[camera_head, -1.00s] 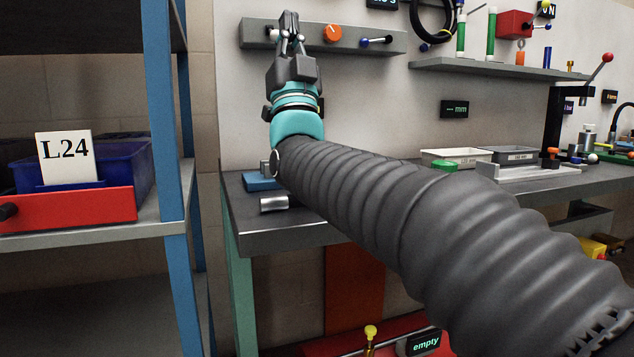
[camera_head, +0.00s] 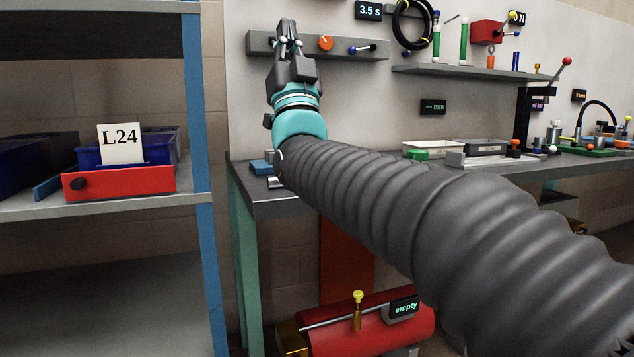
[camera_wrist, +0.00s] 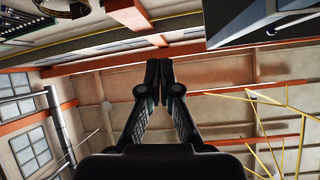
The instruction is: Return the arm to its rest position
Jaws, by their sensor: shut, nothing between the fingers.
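My gripper (camera_head: 287,36) points upward at the end of my raised arm in the head view. It stands in front of the wall panel above the left end of the workbench (camera_head: 290,207). In the wrist view my gripper (camera_wrist: 159,75) has its two fingertips together, with nothing between them. Behind the fingers the wrist view shows the ceiling beams and windows. My arm's grey ribbed sleeve covers much of the lower right of the head view.
A blue shelf rack (camera_head: 207,262) at left holds a red-fronted bin (camera_head: 120,183) labelled L24. Trays (camera_head: 433,148) and tools lie along the bench. A wall shelf (camera_head: 470,74) hangs above. A red tank (camera_head: 372,328) marked "empty" is under the bench.

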